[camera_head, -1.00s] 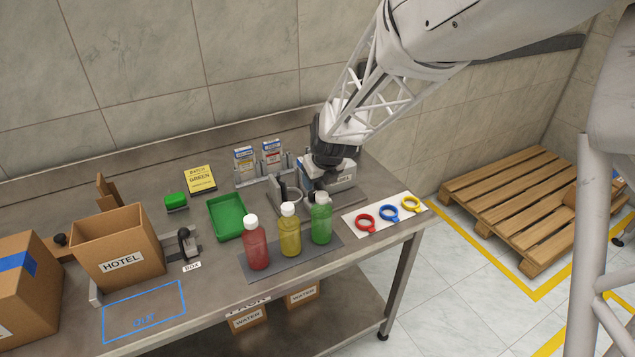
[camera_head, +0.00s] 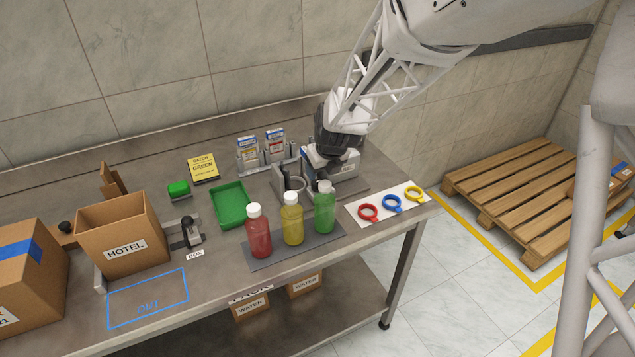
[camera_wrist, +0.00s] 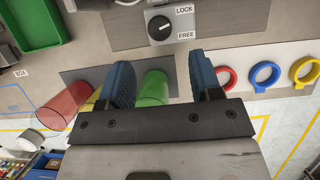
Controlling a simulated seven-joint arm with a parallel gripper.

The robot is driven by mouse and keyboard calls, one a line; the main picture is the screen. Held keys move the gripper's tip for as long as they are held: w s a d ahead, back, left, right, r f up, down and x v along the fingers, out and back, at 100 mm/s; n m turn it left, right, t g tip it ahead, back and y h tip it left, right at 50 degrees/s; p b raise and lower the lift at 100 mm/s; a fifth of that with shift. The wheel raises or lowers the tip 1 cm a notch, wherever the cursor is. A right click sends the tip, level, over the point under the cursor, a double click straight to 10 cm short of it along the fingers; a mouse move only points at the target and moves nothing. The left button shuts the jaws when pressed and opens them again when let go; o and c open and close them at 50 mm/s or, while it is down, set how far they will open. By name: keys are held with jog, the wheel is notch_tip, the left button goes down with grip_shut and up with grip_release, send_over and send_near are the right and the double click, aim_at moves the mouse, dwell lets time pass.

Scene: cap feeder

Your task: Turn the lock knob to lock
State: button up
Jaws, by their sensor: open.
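The lock knob (camera_wrist: 160,28) is a black round dial with a white mark on a grey plate at the top of the wrist view. A LOCK label (camera_wrist: 184,10) sits at its upper right and a FREE label (camera_wrist: 187,35) at its lower right. The mark seems to point up and right, toward LOCK, but it is small. My gripper (camera_wrist: 158,62) is open and empty, with its blue-grey fingers apart. In the picture the knob lies just beyond the fingertips, between their lines. In the head view my arm's end hides the knob.
Red (camera_head: 258,232), yellow (camera_head: 292,220) and green bottles (camera_head: 325,208) stand on a dark mat in front of the feeder. Red, blue and yellow rings (camera_head: 392,203) lie on a white sheet at the right. A green tray (camera_head: 245,222) is left of the feeder.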

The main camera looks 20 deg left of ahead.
aim_at(317, 183)
jog(key=shift+a+f, duration=0.1)
jog(key=shift+f, duration=0.1)
jog(key=shift+x, duration=3.7)
jog(key=c, duration=0.9)
jog(key=shift+w+n+g, duration=0.1)
jog(key=shift+n+g, duration=0.2)
jog(key=shift+n, duration=0.4)
